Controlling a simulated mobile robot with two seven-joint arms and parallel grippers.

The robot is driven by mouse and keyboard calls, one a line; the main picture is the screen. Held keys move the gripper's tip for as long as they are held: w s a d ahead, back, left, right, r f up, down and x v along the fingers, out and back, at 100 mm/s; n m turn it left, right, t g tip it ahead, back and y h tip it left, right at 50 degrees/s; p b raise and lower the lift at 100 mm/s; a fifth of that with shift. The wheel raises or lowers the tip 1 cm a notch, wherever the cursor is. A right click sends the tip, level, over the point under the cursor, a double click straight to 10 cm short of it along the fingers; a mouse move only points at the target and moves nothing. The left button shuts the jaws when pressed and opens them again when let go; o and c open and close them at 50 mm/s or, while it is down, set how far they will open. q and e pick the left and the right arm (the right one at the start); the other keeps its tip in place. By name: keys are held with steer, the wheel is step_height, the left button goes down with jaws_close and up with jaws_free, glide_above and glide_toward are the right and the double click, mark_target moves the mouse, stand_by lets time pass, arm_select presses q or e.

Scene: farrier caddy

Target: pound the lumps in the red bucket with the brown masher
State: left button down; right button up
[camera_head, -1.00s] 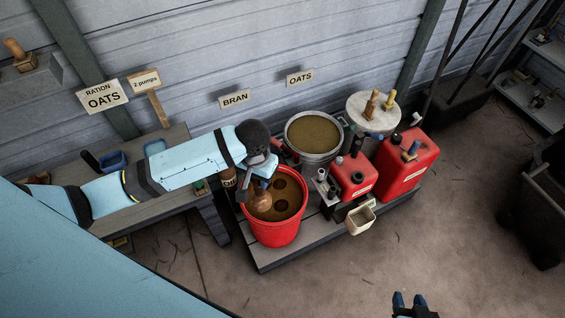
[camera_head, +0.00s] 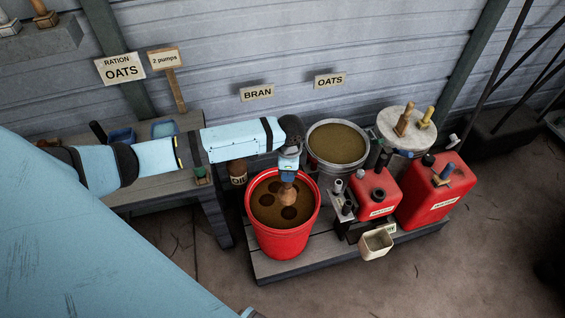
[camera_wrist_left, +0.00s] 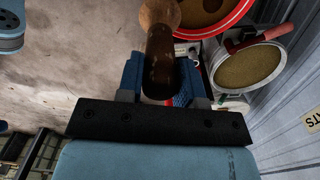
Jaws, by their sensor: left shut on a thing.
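The red bucket (camera_head: 283,240) stands on the low wooden platform, filled with brown mash. Several dark round patches (camera_head: 267,200) show on the mash; I cannot tell whether they are lumps or hollows. My left gripper (camera_head: 289,172) is above the bucket, shut on the brown masher (camera_head: 288,194), which points down inside the rim. I cannot tell whether its rounded head touches the mash. In the left wrist view, the masher's dark handle (camera_wrist_left: 160,62) sits between the blue fingers of the gripper (camera_wrist_left: 161,82). My right gripper is not in view.
A metal bucket of oats (camera_head: 311,158) stands close behind the red bucket. A wooden bench (camera_head: 213,207) is at left. Open floor (camera_head: 400,290) lies in front.

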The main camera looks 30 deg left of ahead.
arm_select(q)
steer(key=w+a+f+m+b, duration=0.6)
steer(key=w+f+m+b, duration=0.1)
steer(key=f+m, duration=0.1)
steer(key=shift+w+a+f, duration=0.15)
steer(key=shift+a+f, duration=0.25)
steer(key=shift+f, duration=0.25)
steer(key=shift+r, duration=0.1)
